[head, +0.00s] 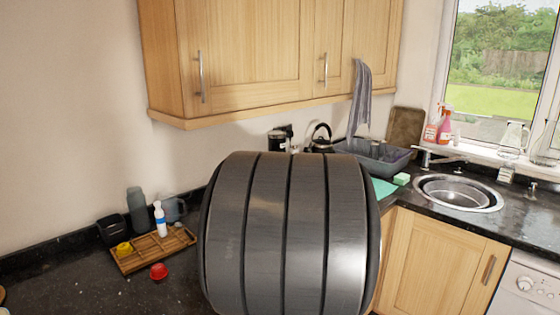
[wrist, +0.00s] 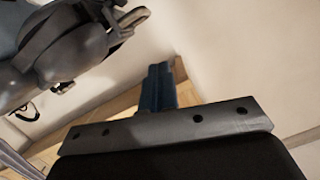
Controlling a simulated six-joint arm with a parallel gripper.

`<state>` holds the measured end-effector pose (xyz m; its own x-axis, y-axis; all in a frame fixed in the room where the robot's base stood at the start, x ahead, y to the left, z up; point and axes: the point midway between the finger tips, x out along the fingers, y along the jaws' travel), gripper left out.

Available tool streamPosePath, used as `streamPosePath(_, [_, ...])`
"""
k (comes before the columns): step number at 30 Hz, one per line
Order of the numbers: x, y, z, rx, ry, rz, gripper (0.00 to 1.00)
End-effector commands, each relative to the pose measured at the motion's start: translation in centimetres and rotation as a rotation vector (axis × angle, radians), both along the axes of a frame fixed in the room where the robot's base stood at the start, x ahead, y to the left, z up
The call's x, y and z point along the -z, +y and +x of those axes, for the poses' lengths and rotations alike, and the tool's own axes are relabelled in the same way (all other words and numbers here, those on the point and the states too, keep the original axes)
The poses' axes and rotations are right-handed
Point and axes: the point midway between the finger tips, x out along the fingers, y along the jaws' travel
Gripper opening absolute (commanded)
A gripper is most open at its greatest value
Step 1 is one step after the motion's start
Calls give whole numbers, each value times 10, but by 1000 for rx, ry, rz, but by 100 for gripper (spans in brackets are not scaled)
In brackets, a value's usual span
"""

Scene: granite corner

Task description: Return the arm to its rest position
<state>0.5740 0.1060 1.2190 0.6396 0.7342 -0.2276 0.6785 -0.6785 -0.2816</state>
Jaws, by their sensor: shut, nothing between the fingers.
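My gripper (wrist: 160,84) shows in the wrist view as dark blue fingers close together beyond a grey plate, shut and empty. It is raised clear of the counter, pointing towards a pale wall and some wood. In the head view a large dark banded link of my own arm fills the middle and hides part of the counter; my gripper does not show there. At the upper left of the wrist view, other dark parts of my arm are close by.
Wooden wall cupboards (head: 255,45) hang above the granite counter (head: 75,285). At left are a wooden tray (head: 145,264) with a white-blue bottle (head: 160,219), a red item (head: 159,271) and a dark grey bottle (head: 138,212). At right are a grey basin (head: 394,160) and a sink (head: 457,192).

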Motion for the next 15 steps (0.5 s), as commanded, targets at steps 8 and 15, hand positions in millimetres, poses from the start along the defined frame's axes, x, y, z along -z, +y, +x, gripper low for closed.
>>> streamPosePath(8, [-12, -37, -32, 4, -2, -2, 0])
streamPosePath(15, [-2, -7, -8, -5, 1, -1, 0])
